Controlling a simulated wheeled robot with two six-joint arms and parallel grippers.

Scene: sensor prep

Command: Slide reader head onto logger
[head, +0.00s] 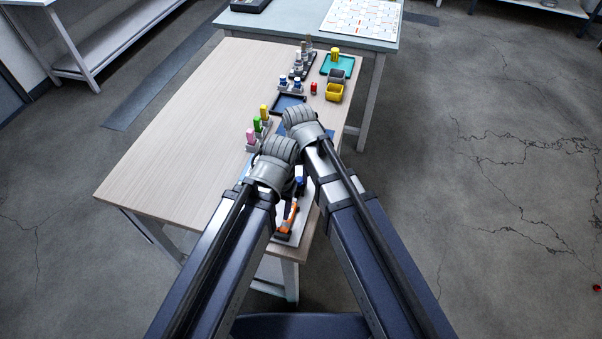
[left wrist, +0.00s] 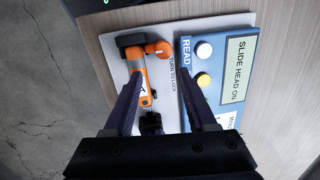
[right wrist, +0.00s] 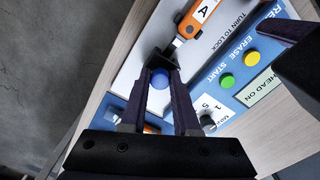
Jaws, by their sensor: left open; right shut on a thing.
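The logger, an orange body (left wrist: 139,70) with a black end, lies on a white plate beside a blue reader panel (left wrist: 222,75) marked "SLIDE HEAD ON" and "READ". The logger's orange body with a label "A" also shows in the right wrist view (right wrist: 190,25) and in the head view (head: 291,214). My right gripper (right wrist: 163,76) is shut on a black part with a round blue top (right wrist: 159,79), seemingly the reader head, close to the logger's end. Whether they touch is unclear.
Green and yellow buttons (right wrist: 227,80) and a dark knob (right wrist: 208,121) sit on the panel. Farther along the wooden table (head: 180,130) are coloured upright items (head: 257,124), a dark tray (head: 287,104) and a yellow bin (head: 334,92). The table's left side is clear.

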